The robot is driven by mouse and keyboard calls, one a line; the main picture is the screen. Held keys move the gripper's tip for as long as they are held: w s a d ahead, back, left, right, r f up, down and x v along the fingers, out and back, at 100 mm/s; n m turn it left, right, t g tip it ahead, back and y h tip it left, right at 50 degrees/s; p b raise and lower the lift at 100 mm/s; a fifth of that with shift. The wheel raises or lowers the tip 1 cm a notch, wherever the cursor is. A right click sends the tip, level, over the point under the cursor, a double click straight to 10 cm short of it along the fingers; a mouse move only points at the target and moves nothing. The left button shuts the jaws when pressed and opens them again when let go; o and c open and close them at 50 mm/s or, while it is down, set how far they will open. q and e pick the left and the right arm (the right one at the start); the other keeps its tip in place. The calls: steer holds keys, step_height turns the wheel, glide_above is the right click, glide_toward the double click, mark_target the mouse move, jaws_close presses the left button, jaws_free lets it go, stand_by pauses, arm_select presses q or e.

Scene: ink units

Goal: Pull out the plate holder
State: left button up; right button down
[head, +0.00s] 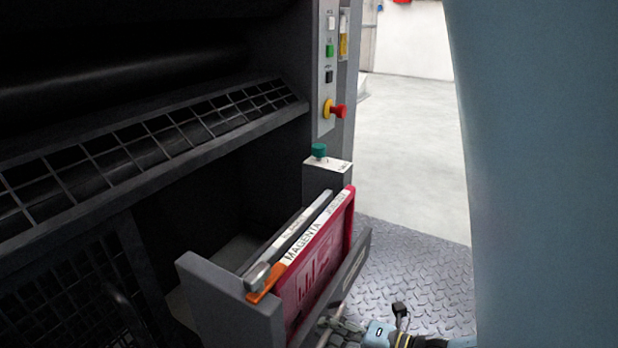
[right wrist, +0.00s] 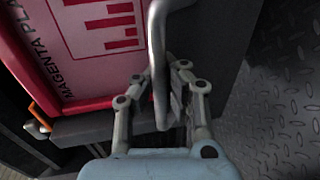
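The plate holder (head: 225,303) is a grey drawer-like frame standing out at the press's lower right in the head view. It holds a magenta plate box (head: 318,262), which also shows in the right wrist view (right wrist: 95,28). Its grey bar handle (right wrist: 158,62) runs along the outer face. My right gripper (right wrist: 160,85) has a finger on each side of this handle and looks shut on it; the exact contact is partly hidden. In the head view the gripper (head: 338,324) is low, close against the holder's outer side. My left gripper is not in view.
A grey panel (head: 328,70) with buttons and a red knob stands above the holder, with a green button post (head: 319,152) below it. A wire grille (head: 150,145) slopes across the press. Tread-plate floor (head: 425,275) lies clear to the right.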

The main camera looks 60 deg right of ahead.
steer(key=shift+f+v, duration=0.15)
steer(key=shift+v, duration=0.6)
steer(key=shift+f+v, duration=0.15)
steer(key=shift+v, duration=0.6)
steer(key=c, duration=2)
jaws_free()
steer(key=o, duration=0.7)
steer(key=shift+c, duration=0.2)
steer(key=v, duration=1.2)
